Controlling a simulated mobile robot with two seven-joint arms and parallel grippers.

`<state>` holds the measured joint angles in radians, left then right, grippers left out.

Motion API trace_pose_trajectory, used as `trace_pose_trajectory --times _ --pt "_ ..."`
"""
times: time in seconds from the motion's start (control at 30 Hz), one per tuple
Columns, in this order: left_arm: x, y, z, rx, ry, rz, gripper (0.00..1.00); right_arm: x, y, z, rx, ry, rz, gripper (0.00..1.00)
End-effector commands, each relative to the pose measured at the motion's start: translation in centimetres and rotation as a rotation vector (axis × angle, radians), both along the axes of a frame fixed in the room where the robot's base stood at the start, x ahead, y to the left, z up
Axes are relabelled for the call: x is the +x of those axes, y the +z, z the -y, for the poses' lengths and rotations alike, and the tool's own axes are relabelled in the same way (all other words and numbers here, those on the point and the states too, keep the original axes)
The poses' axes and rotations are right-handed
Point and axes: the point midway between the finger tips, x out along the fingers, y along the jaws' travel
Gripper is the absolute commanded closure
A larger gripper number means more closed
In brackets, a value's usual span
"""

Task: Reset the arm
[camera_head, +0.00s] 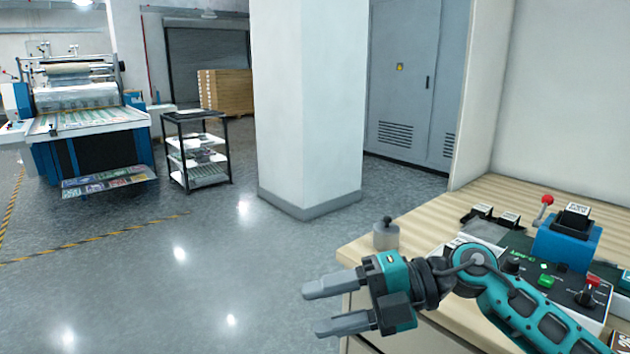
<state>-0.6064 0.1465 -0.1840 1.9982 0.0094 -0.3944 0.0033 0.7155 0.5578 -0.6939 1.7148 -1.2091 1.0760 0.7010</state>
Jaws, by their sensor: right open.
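My right gripper (338,302) is in the lower middle of the head view, in front of the near left corner of the wooden bench (362,250). Its two grey fingers point left and stand apart, with nothing between them. My teal right arm (535,312) comes in from the lower right and passes over the front of the bench. My left gripper and left arm do not show.
On the bench stand a control panel (520,262) with levers and buttons, a blue block (565,243) and a small grey pot (386,235). A white pillar (305,110) stands behind. A shelf cart (197,150) and laminating machine (85,120) are at left. The left floor is clear.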

Motion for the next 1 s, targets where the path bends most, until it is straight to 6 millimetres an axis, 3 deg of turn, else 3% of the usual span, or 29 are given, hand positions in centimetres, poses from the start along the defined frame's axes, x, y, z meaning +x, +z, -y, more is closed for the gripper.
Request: trace_pose_trajectory --times 0.07,0.17,0.27,0.37,0.47,0.6,0.67,0.8,0.9,1.0 --pt "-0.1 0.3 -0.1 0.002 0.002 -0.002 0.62 -0.8 0.7 -1.2 0.197 -0.057 -0.079 0.47" --pt "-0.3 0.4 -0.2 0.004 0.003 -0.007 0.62 -0.6 1.4 -1.4 0.418 -0.175 -0.18 0.47" --pt "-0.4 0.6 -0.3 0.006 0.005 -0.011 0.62 0.1 1.0 -0.2 0.603 -0.338 -0.298 0.47" --pt "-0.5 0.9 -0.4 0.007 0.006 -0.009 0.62 1.1 -0.7 1.9 0.746 -0.537 -0.43 0.47" --pt "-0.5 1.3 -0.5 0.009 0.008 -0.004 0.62 1.5 -3.9 4.6 0.841 -0.76 -0.578 0.47" --pt "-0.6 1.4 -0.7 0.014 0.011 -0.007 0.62 0.3 -10.6 8.8 0.889 -1.095 -0.806 0.47" --pt "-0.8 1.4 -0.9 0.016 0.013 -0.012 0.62 -1.2 -13.9 10.5 0.879 -1.239 -0.912 0.47" --pt "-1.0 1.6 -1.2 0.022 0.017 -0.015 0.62 -6.3 -21.1 13.6 0.798 -1.523 -1.146 0.47" --pt "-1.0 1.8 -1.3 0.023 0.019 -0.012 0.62 -9.8 -24.4 14.8 0.731 -1.653 -1.269 0.47" --pt "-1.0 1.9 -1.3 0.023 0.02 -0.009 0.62 -12.2 -26.3 15.4 0.681 -1.725 -1.347 0.47"
